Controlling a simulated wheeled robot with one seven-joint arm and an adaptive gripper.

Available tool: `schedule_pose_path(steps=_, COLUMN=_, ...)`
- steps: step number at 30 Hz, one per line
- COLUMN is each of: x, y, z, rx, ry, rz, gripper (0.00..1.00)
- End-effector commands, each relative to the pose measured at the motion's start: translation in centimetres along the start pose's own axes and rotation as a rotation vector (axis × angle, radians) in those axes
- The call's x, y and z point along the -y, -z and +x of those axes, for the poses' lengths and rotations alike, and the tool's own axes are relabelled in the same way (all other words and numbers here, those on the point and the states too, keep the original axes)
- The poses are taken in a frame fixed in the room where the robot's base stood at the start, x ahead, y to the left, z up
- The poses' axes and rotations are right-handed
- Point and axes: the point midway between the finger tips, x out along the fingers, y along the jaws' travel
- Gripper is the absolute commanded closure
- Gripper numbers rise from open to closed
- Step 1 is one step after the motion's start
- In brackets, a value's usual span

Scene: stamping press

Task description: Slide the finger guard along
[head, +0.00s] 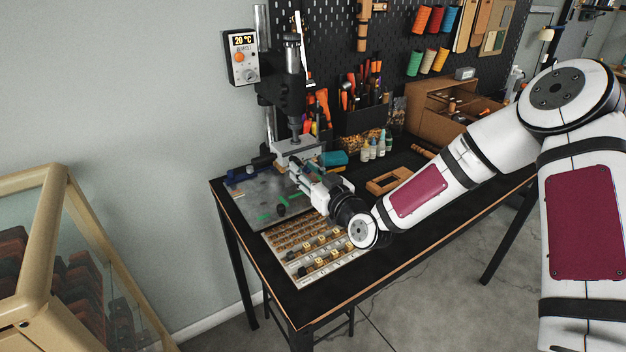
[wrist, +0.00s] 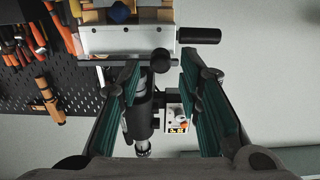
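The press (head: 290,85) stands at the back left of the bench. A pale metal plate, which looks like the finger guard (wrist: 125,42), crosses the top of the wrist view. A black ball knob (wrist: 162,62) shows at its lower edge and a black cylindrical handle (wrist: 200,35) sticks out to its right. My gripper (head: 306,181) is at the front of the press, below its grey block (head: 297,150). In the wrist view my gripper (wrist: 160,60) has its teal-padded fingers apart, with the knob between the tips. I cannot tell whether either finger touches it.
A temperature box (head: 241,57) is on the wall beside the press. A tray of stamps (head: 310,245) lies under my arm. A wooden frame (head: 388,181) and small bottles (head: 373,148) are to the right. A glass-sided case (head: 70,250) stands at left. The front right bench is clear.

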Motion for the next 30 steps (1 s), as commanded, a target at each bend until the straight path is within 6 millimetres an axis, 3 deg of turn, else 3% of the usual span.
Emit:
schedule_pose_path(steps=7, x=0.0, y=-0.2, z=3.6, rx=-0.002, ry=0.001, rz=0.000, gripper=0.68)
schedule_pose_path(steps=12, x=0.1, y=0.0, z=3.3, rx=0.000, ry=0.000, rz=0.001, gripper=1.00)
schedule_pose_path(steps=19, x=0.1, y=0.3, z=3.2, rx=0.000, ry=0.001, rz=0.000, gripper=1.00)
schedule_pose_path(steps=30, x=0.1, y=2.7, z=3.1, rx=0.000, ry=0.000, rz=-0.001, gripper=1.00)
